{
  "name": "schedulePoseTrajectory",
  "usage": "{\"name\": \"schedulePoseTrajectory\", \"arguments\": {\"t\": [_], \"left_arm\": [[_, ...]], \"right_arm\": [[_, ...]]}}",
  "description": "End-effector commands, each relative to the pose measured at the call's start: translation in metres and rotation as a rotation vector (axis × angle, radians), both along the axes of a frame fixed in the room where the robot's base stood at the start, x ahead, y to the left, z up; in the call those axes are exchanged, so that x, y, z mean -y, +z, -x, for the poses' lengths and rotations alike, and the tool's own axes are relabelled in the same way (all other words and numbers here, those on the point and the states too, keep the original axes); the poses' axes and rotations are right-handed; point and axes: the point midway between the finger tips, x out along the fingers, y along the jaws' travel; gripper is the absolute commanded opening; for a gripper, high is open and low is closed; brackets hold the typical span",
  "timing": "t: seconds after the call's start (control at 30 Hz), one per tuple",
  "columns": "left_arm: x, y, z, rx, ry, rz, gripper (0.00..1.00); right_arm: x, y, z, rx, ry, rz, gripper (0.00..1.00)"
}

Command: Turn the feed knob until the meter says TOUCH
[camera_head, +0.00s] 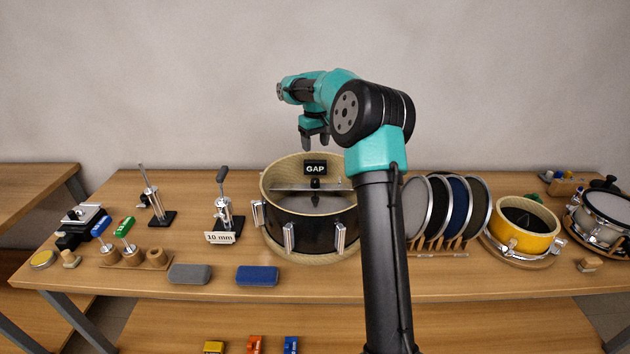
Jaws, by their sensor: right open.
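The meter (316,168) is a small black display that reads GAP. It stands above a metal bar (290,188) that lies across the open top of a large black drum with a pale wooden rim (270,172). A small dark part (315,183) sits on the bar just under the meter; I cannot tell whether it is the feed knob. My right gripper (315,145) is above the drum's far rim, fingers pointing down, open and apart from the meter. My right arm hides part of the drum's right side. My left gripper is not in view.
Left of the drum stand a clamp (222,205) with a "10 mm" card (220,238) and another clamp (152,200). A blue pad (257,275) and a grey pad (190,273) lie in front. A rack of round mesh pads (458,210) and a yellow drum (540,243) stand right.

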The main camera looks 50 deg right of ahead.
Motion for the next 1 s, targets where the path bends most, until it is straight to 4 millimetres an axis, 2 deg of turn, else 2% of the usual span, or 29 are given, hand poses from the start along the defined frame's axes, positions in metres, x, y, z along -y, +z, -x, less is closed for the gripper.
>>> {"name": "schedulePoseTrajectory", "arguments": {"t": [0.7,0.9,1.0], "left_arm": [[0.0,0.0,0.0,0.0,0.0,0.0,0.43],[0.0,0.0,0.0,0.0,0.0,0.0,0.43],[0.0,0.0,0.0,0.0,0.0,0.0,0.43]], "right_arm": [[0.0,-0.122,0.001,-0.003,-0.001,-0.002,0.61],[0.0,-0.143,0.0,-0.001,0.0,-0.001,0.61],[0.0,-0.147,0.0,0.0,0.0,-0.001,0.61]]}}
